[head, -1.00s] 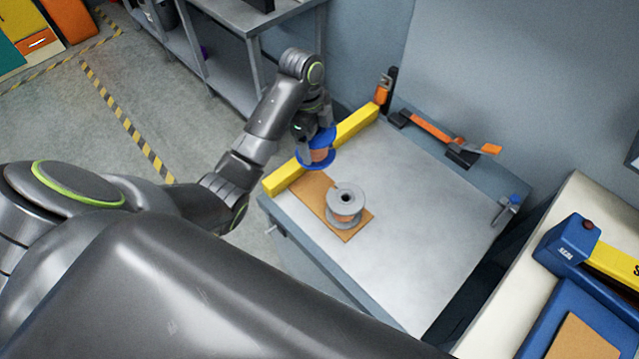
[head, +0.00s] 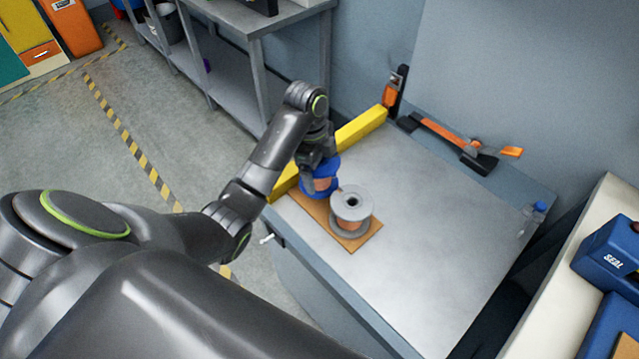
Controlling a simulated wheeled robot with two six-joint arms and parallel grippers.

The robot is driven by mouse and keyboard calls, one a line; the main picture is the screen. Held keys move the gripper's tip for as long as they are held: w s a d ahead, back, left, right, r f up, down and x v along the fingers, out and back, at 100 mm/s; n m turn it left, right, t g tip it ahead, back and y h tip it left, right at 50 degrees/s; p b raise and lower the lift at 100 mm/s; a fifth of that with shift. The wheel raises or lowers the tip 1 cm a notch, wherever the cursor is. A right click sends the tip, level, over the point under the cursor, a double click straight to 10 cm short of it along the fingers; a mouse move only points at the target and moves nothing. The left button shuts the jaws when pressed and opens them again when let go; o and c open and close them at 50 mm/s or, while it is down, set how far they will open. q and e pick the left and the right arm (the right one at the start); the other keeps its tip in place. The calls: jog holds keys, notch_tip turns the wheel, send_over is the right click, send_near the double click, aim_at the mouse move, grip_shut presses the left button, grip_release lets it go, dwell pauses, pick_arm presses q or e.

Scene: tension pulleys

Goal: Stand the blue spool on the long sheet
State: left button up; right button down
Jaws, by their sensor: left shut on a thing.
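The blue spool (head: 329,184), with copper-coloured winding, is held by my left gripper (head: 322,169), which is shut on it. It is over the far left part of the long brown sheet (head: 349,242); I cannot tell whether it touches the sheet. A grey spool (head: 352,204) with copper-coloured winding stands upright on the near right part of the sheet. The blue spool is just left of and behind the grey spool, with little or no gap in the picture. The gripper hides part of the blue spool. My right gripper is not in view.
The sheet lies on a grey table (head: 440,240), clear to the right. A yellow bar (head: 361,127) runs along its left edge. An orange and black tool (head: 450,137) is at the back. A blue machine (head: 612,250) stands at the right.

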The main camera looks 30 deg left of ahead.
aim_at(319, 181)
pick_arm(q)
jog(key=shift+f, duration=2.2)
jog(key=o, duration=1.3)
jog(key=shift+s+f, duration=0.1)
jog(key=shift+f, duration=0.05)
jog(key=r+p, duration=0.1)
jog(key=r, duration=0.2)
jog(key=a+r+p, duration=0.1)
jog(key=r+p, duration=0.1)
jog(key=r, duration=0.2)
jog(key=r+p, duration=0.1)
jog(key=r, duration=0.2)
jog(key=shift+a+r+p, duration=0.15)
jog(key=shift+a+p, duration=0.05)
jog(key=shift+p, duration=0.2)
jog(key=shift+a+r+p, duration=0.2)
jog(key=shift+r+p, duration=0.75)
